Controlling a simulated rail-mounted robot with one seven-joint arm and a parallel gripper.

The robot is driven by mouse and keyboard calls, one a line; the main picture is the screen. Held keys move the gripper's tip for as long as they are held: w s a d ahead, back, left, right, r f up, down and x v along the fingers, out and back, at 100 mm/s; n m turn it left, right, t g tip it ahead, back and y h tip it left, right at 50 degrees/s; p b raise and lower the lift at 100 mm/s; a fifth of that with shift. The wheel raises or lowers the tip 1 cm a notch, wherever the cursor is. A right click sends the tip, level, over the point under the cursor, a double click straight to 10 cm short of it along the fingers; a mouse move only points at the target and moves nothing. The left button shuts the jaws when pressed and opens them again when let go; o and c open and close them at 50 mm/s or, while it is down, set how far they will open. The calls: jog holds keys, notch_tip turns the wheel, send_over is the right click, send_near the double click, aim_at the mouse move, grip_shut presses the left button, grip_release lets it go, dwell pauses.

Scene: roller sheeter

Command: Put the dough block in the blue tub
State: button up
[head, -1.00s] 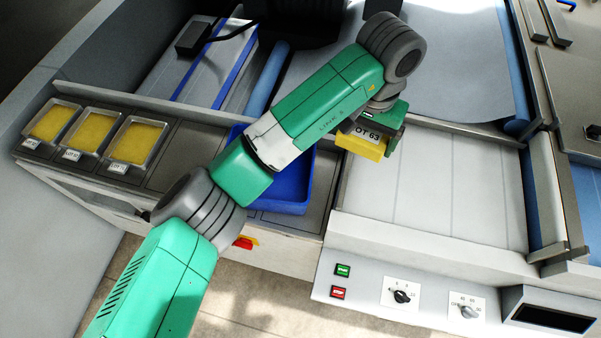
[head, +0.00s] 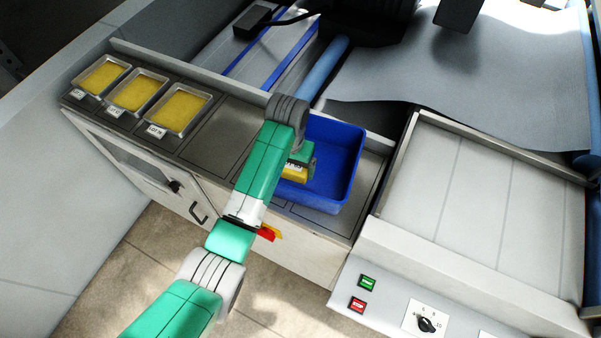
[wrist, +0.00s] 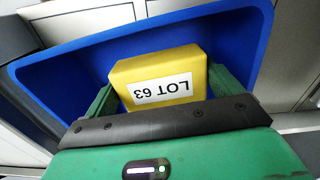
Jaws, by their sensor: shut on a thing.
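The dough block (wrist: 160,72) is yellow with a white label reading LOT 63, upside down in the wrist view. It also shows, partly hidden by my arm, in the head view (head: 293,172). My gripper (wrist: 162,85) is shut on the block, one green finger at each side. In the head view my gripper (head: 300,160) is over the left part of the blue tub (head: 341,165). The tub also fills much of the wrist view (wrist: 60,75), around and behind the block. I cannot tell how far the block is above the tub floor.
Three metal trays of yellow dough, the nearest here (head: 179,108), stand on the counter left of the tub. A white belt (head: 480,190) lies to the right. Green and red buttons (head: 362,292) are on the front panel.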

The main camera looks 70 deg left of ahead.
aim_at(291, 165)
jog(key=shift+f, duration=3.4)
jog(key=shift+f+b, duration=0.2)
jog(key=shift+b, duration=0.1)
jog(key=o, duration=0.9)
jog(key=shift+c, duration=0.2)
notch_tip(291, 165, up, 12)
jog(key=shift+r+p, duration=0.25)
jog(key=shift+p, duration=0.2)
